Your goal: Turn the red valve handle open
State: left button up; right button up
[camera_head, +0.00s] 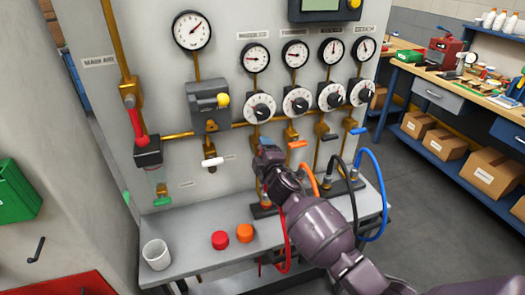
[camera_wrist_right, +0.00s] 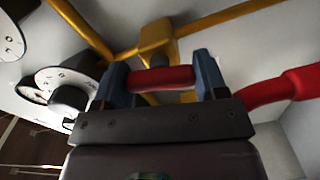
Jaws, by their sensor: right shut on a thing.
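The red valve handle (camera_wrist_right: 163,79) is a short, rounded red bar in front of a brass fitting (camera_wrist_right: 157,38) in the right wrist view. My right gripper (camera_head: 266,151) is at the panel, below the leftmost dial of the row. It is shut on the red handle, with one blue-grey finger at each end in the wrist view. In the head view the gripper hides this handle. A larger red lever (camera_head: 136,125) sits at the far left on the main air pipe, away from the gripper. My left gripper is not in view.
White (camera_head: 212,162), orange (camera_head: 298,144), black (camera_head: 328,137) and blue (camera_head: 359,131) handles line the panel. Orange, black and blue (camera_head: 378,190) hoses hang close to my right arm. A shelf below holds a white cup (camera_head: 156,254), a red cap (camera_head: 220,240) and an orange cap (camera_head: 244,233).

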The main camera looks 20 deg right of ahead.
jog(key=shift+n, duration=1.3)
jog(key=o, duration=0.9)
jog(key=shift+o, duration=0.2)
jog(key=s, duration=1.1)
jog(key=shift+d+p, duration=0.15)
jog(key=shift+p, duration=0.15)
jog(key=shift+w, duration=0.1)
